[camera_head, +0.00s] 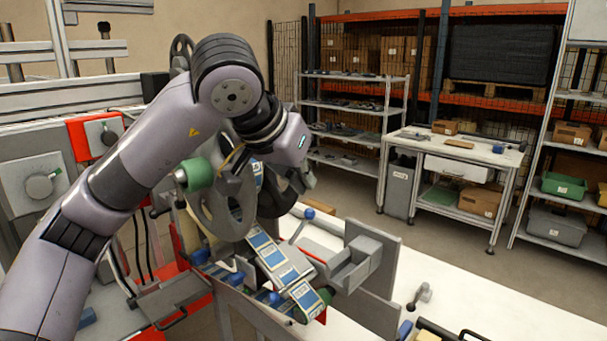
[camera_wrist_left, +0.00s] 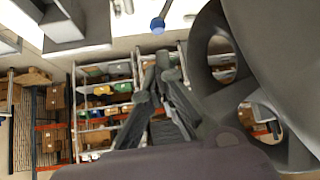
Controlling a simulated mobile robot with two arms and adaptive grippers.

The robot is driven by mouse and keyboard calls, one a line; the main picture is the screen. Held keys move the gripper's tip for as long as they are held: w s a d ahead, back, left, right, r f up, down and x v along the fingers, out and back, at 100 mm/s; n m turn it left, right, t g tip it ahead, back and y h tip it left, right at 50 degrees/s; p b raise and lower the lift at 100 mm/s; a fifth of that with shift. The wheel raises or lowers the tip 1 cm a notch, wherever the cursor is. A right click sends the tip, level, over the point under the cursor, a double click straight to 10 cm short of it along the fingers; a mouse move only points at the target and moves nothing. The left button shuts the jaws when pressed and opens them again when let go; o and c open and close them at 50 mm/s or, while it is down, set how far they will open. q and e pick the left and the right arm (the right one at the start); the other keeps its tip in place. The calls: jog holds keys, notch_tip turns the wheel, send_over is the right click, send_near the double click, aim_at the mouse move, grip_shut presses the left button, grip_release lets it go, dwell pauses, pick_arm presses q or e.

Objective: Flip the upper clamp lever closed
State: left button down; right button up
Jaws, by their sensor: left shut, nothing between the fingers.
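A clamp lever with a round blue knob (camera_head: 309,213) rises beside the label strip (camera_head: 275,258) in the head view. A blue ball knob (camera_wrist_left: 157,25) shows at the top of the left wrist view; I cannot tell for sure that it is the upper clamp lever. My left gripper (camera_head: 292,190) hangs beside the grey reel (camera_head: 222,205), its fingers partly hidden by the wrist. In the left wrist view, the fingers (camera_wrist_left: 164,62) are together and empty, pointing toward the knob with a gap between. My right gripper is not in view.
The large reel (camera_wrist_left: 235,60) stands close on the right of my fingers in the left wrist view. A grey bracket box (camera_head: 355,265) stands right of the label strip. The white table (camera_head: 455,295) is mostly clear at the right. Shelves (camera_head: 355,110) stand behind.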

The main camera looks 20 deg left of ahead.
aim_at(300, 229)
pick_arm(q)
jog(key=p+x, duration=0.1)
jog(key=x, duration=0.6)
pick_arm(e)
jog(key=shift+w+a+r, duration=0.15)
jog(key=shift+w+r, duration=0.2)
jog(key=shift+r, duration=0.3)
